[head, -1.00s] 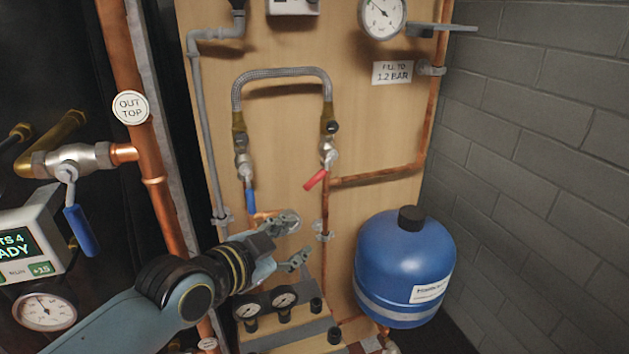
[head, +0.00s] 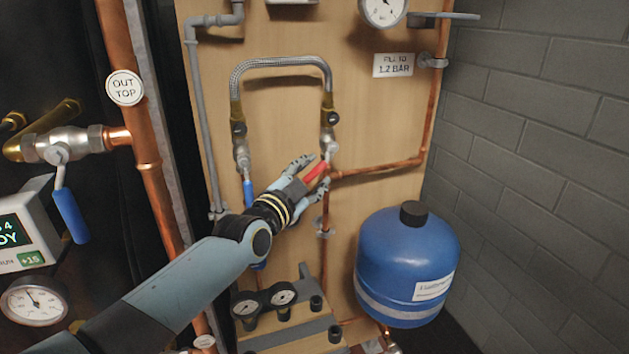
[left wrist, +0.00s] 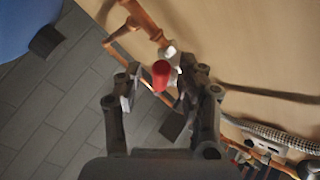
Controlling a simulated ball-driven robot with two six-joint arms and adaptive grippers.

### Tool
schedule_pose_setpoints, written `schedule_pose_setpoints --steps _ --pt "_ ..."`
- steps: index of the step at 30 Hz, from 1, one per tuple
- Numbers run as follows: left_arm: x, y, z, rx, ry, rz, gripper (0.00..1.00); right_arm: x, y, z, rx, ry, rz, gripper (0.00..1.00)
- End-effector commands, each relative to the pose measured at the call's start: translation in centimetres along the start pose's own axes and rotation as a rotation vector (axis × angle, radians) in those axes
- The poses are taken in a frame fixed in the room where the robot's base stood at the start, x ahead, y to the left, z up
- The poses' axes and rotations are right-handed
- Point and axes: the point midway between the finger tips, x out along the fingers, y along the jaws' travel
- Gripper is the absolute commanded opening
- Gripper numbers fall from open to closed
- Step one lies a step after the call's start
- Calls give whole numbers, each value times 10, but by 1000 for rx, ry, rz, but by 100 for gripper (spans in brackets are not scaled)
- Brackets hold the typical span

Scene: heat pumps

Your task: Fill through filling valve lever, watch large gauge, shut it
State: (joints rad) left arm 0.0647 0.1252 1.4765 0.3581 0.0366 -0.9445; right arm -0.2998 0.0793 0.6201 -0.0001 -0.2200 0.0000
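The filling valve's red lever (head: 316,172) slants down-left from its valve at the lower right end of the braided hose (head: 280,64). My left gripper (head: 310,180) is at the lever, with one finger above it and one below. In the left wrist view the red lever (left wrist: 161,74) shows end-on between the spread fingers of the gripper (left wrist: 152,104), with gaps beside it. The large gauge (head: 383,9) is at the top of the board, cut by the frame's edge; its reading is not legible. My right gripper is not in view.
A "fill to 1.2 bar" sign (head: 393,65) hangs below the gauge. A blue lever (head: 248,193) is left of my gripper. A blue tank (head: 405,265) stands at lower right. Copper pipes (head: 380,168) cross the board.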

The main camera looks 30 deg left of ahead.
Motion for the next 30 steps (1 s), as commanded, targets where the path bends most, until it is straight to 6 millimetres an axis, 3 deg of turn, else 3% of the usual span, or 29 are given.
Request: schedule_pose_setpoints --steps 12,21,30 --pt "10 0 -1 -1 0 1 38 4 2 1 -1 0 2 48" --pt "10 0 -1 -1 0 1 0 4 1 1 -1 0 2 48" --pt "10 0 0 0 -2 2 0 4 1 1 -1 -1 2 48"
